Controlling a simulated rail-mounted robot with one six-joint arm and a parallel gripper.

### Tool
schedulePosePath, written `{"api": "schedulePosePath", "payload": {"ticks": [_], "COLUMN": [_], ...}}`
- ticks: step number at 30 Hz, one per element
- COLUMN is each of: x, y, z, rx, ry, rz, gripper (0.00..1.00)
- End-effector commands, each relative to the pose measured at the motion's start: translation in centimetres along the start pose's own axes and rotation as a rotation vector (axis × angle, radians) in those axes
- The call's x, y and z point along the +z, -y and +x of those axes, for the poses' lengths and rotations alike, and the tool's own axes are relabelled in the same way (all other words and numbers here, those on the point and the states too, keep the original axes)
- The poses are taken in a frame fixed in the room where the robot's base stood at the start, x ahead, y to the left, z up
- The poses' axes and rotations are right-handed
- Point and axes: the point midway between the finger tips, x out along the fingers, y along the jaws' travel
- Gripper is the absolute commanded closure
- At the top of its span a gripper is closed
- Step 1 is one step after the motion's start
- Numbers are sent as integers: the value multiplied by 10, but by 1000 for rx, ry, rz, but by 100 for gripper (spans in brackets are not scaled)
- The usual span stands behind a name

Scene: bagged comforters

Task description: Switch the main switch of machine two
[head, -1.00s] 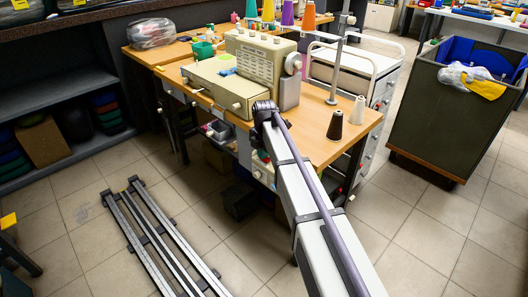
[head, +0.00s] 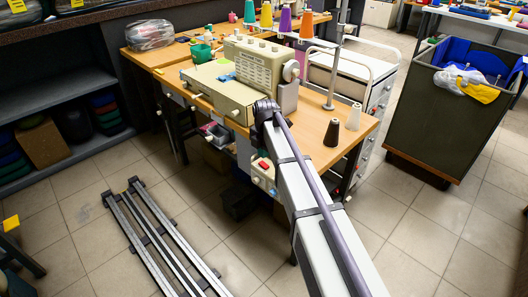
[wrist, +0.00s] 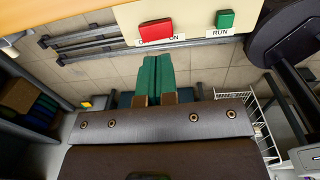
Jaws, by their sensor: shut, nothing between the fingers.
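A pale switch box hangs under the front edge of the sewing table. In the wrist view the box (wrist: 195,15) fills the top, with a red rocker switch (wrist: 155,31) over a partly covered label ending in "ON" and a green button (wrist: 225,19) labelled "RUN". My gripper (wrist: 158,60) is shut and empty; its green fingertips point at the box just below the red switch. I cannot tell whether they touch it. In the head view the box (head: 263,177) and its red switch (head: 264,165) show left of my arm; the gripper is hidden there.
A beige sewing machine (head: 225,90) stands on the wooden table (head: 306,123), with thread cones behind it and a black cone (head: 332,132) and white cone (head: 354,116) at right. A dark bin (head: 433,120) stands right. Rails (head: 160,240) lie on the floor.

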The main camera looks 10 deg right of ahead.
Motion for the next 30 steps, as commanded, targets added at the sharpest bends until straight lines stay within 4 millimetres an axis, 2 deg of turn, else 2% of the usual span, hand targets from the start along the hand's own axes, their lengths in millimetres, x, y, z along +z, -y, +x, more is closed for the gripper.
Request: {"api": "schedulePosePath", "payload": {"ticks": [1,6,9,12,23,30], "x": [1,2,2,2,3,8], "y": [-1,-2,-2,-2,-2,4], "z": [-29,-72,-88,-94,-92,-94], "rx": [0,1,1,1,5,90], "ry": [0,0,0,0,0,-9], "rz": [0,1,1,1,1,4], "gripper": [100,100,100,100,100,100]}}
